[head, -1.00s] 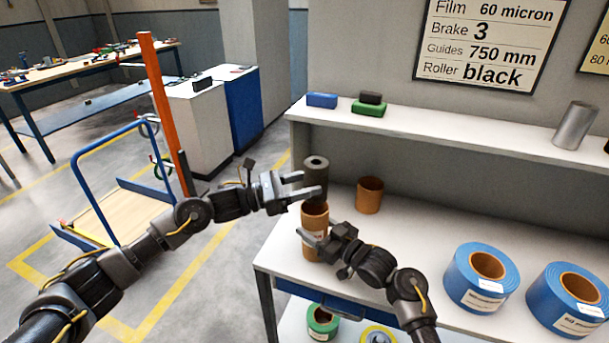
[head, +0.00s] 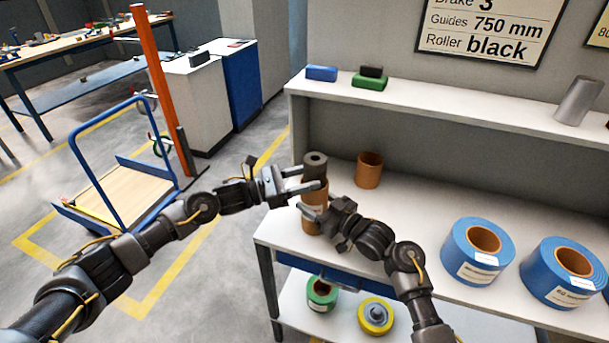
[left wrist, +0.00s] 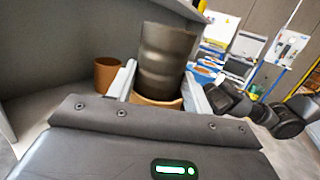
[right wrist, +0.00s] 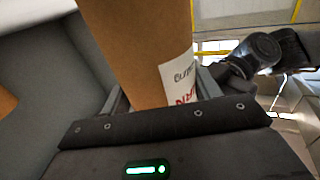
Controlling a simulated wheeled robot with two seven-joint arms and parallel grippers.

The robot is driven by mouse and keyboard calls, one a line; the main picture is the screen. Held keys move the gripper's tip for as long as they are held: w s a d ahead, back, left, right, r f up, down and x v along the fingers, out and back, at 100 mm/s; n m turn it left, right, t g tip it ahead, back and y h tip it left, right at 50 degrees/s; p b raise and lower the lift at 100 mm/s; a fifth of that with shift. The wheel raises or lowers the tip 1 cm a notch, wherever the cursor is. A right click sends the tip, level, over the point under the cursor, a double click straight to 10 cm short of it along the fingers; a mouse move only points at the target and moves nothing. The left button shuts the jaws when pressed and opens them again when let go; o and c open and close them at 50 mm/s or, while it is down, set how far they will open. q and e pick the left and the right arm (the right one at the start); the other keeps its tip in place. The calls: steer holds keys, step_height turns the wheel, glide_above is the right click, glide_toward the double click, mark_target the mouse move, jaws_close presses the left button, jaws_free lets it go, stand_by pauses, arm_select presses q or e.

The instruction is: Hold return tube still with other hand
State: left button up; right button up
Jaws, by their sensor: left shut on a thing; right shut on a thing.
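A brown return tube (head: 313,222) with a white label stands upright near the left end of the shelf table. My right gripper (head: 312,211) is shut on it from the front right; the tube (right wrist: 135,45) and label fill the middle of the right wrist view. A dark hollow cylinder (head: 315,167) stands upright at the tube's mouth. My left gripper (head: 303,178) is shut on this cylinder. In the left wrist view the dark cylinder (left wrist: 165,60) rises from inside the brown rim (left wrist: 150,101); how deep it sits is hidden.
A second brown tube (head: 369,170) stands just behind to the right. Two blue film rolls (head: 467,262) lie at the right of the table. The upper shelf (head: 450,112) holds small blocks and a grey cylinder (head: 577,101). Green and yellow rolls (head: 376,317) lie below.

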steer(key=shift+f, duration=0.1)
arm_select(q)
steer(key=o, duration=1.4)
steer(key=v, duration=1.2)
arm_select(e)
steer(key=o, duration=1.1)
steer(key=shift+d, duration=0.1)
steer(key=v, duration=1.1)
steer(key=shift+s+d, duration=0.25)
steer(key=shift+d, duration=0.05)
